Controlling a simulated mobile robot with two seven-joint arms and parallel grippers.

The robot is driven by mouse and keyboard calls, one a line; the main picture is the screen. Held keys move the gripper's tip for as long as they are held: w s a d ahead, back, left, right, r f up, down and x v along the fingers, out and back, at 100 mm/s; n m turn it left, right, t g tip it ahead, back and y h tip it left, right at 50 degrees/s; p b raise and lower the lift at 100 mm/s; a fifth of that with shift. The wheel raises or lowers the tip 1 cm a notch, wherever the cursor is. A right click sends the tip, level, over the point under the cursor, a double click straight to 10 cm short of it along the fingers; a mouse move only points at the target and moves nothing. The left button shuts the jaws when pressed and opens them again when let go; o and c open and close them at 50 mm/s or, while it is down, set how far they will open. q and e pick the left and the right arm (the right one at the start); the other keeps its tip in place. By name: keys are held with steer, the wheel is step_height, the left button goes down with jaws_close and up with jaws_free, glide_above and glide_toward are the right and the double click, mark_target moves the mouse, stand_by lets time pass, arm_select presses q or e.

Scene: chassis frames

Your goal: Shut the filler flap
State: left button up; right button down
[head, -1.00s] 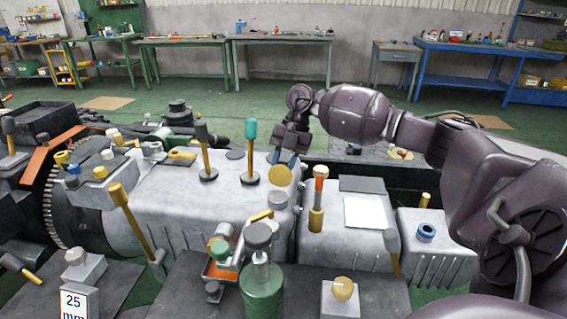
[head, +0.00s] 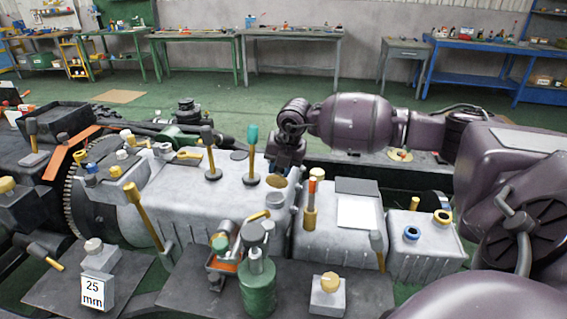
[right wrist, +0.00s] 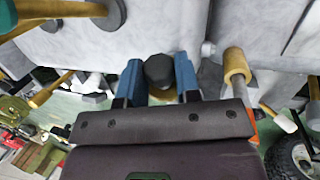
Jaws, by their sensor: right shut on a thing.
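The filler flap (head: 277,182) is a small round yellow-brown disc at the right end of the large grey housing (head: 225,217). In the head view it shows as a flattened, shaded oval just below my right gripper (head: 286,164). In the right wrist view my gripper's blue fingers (right wrist: 159,85) stand either side of a dark many-sided piece (right wrist: 160,68). A bit of the yellow flap (right wrist: 162,98) shows between them, mostly hidden. The right gripper is shut on the flap. My left gripper is not in view.
Benches line the back wall.

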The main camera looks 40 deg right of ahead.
steer(key=shift+s+a+r+t+h, duration=0.15)
steer(key=shift+a+t+h, duration=0.05)
steer(key=shift+t+h, duration=0.1)
stand_by(0.4)
steer(key=c, duration=0.8)
jaws_free()
steer(key=p+v, duration=0.1)
steer(key=v, duration=0.9)
steer(key=shift+s+a+r+p, duration=0.1)
steer(key=shift+s+r+p, duration=0.1)
steer(key=shift+r+p, duration=0.15)
steer(key=shift+f, duration=0.1)
